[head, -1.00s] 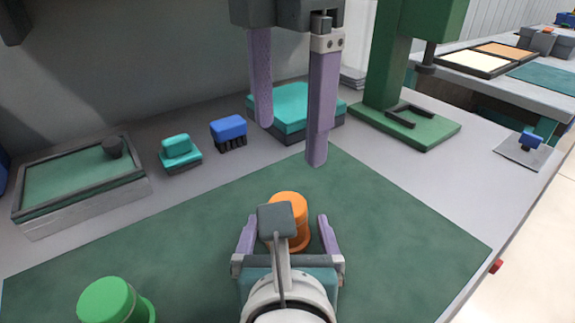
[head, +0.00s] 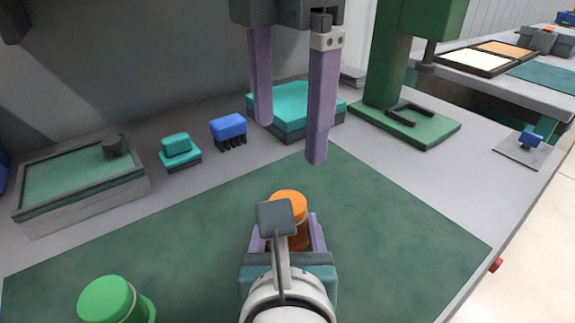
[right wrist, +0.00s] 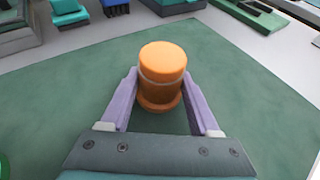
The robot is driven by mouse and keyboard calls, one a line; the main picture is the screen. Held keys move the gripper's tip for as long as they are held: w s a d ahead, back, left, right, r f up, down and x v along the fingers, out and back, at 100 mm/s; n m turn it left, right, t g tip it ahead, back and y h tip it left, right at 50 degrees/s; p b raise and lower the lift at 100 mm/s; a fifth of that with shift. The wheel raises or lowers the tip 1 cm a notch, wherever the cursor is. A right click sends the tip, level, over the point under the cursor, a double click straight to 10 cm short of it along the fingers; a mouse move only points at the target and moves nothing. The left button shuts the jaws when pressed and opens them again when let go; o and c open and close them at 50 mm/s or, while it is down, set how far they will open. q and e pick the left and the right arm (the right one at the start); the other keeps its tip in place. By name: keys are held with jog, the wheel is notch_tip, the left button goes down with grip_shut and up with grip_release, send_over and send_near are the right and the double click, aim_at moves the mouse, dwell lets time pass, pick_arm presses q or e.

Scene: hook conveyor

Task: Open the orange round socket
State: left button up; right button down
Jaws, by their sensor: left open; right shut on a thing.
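The orange round socket (head: 291,200) stands upright on the green mat, a ribbed cylinder with a wider cap and a flanged base. It also shows in the right wrist view (right wrist: 163,62), with a thin seam below the cap. My right gripper (right wrist: 160,76) is shut on it, one purple finger on each side; its wrist hides part of the socket in the head view. My left gripper (head: 290,142) is open and empty, its two purple fingers hanging above the far edge of the mat, beyond the socket.
A green round piece (head: 110,302) stands at the near left of the mat (head: 400,235). A teal-topped tray (head: 85,178), a teal block (head: 177,148), a blue piece (head: 228,130) and a teal box (head: 290,106) line the back. A green press (head: 425,130) stands behind right. The mat's right side is clear.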

jog(key=shift+f, duration=0.15)
pick_arm(q)
jog(key=s+d+m+t+y, duration=0.15)
jog(key=s+m+t, duration=0.3)
jog(key=m, duration=1.65)
jog(key=shift+m, duration=0.3)
jog(key=x, duration=1.1)
jog(key=shift+f, duration=0.1)
pick_arm(e)
jog(key=shift+s+d+f, duration=0.1)
pick_arm(q)
grip_shut()
